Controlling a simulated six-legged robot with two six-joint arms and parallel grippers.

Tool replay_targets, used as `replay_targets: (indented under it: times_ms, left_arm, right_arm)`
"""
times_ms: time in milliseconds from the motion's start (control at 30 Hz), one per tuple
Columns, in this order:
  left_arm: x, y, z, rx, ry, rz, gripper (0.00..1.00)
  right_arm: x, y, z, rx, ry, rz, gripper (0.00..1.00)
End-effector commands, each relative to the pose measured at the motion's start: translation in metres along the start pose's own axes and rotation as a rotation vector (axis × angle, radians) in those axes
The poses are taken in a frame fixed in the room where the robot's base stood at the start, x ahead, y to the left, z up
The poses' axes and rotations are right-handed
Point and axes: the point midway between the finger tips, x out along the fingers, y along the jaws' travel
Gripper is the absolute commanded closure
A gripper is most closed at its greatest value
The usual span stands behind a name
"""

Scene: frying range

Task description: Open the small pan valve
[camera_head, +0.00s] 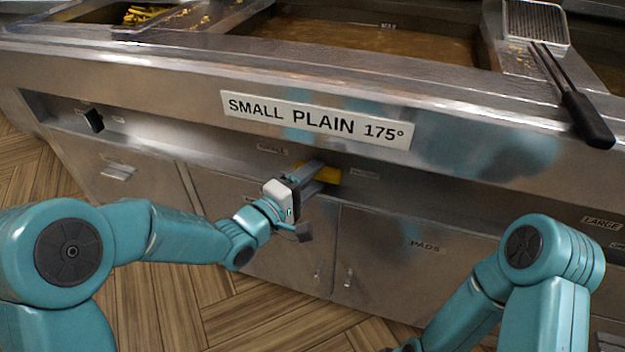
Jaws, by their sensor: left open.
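The small pan valve shows as a yellow handle (328,174) in the recess under the "SMALL PLAIN 175°" sign (318,119). My left gripper (313,176) reaches to it from the front left, with its fingers open. The fingers overlap the handle in the picture and hide part of it; whether they touch it I cannot tell. My right arm (550,260) comes in at the lower right, bent downward, and its gripper is out of the picture.
The steel range front has cupboard doors (395,265) below the recess. A black switch (93,120) sits at the left of the recess. Wooden floor (170,310) lies in front.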

Motion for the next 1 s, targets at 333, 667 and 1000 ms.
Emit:
replay_targets:
  times_ms: [333,667,1000]
  left_arm:
    - [0.0050,0.0003,0.0004,0.000,-0.001,0.000,0.51]
    - [0.0047,0.0004,0.0003,0.003,0.000,-0.001,1.00]
    - [0.0049,0.0024,0.0001,0.112,-0.001,-0.045,1.00]
  right_arm:
    - [0.0005,0.0003,-0.0004,0.001,0.001,0.000,0.57]
    - [0.0005,0.0002,-0.0002,0.000,0.001,0.000,0.57]
    - [-0.0026,-0.0014,0.0006,-0.002,-0.002,0.000,0.57]
